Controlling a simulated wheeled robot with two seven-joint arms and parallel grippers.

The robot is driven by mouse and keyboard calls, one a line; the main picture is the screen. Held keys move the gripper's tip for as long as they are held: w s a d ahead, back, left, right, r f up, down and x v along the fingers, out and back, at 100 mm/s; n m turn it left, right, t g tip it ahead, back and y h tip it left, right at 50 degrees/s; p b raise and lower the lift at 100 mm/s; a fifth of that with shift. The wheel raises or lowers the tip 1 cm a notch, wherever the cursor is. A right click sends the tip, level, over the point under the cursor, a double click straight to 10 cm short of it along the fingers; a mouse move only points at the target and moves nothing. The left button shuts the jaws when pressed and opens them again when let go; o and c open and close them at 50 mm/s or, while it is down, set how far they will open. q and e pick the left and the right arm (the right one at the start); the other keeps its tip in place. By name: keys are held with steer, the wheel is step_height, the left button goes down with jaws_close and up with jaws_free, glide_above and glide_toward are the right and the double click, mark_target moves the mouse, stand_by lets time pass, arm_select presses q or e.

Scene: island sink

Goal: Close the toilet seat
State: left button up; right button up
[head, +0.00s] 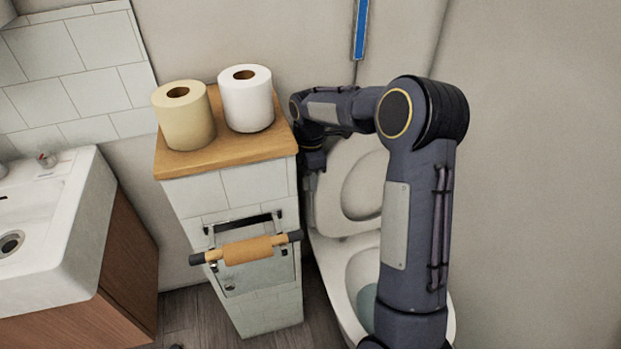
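The toilet (345,310) stands behind and below my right arm, with its bowl uncovered. The white toilet seat (335,205) is raised upright at the back of the bowl, and its ring opening shows. My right arm crosses in front and hides the right part of the seat and bowl. My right gripper (311,178) points down at the left edge of the raised seat, close beside the tiled cabinet. Its fingers are small and dark here, so I cannot tell if they touch the seat or how far they are apart. My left gripper is out of view.
A narrow tiled cabinet (235,190) with a wooden top stands left of the toilet. It carries a beige roll (184,120) and a white roll (247,105). A paper holder (246,250) sticks out of its front. A sink (50,235) is at far left.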

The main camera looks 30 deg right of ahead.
steer(key=shift+f, duration=0.1)
jaws_close()
stand_by(0.3)
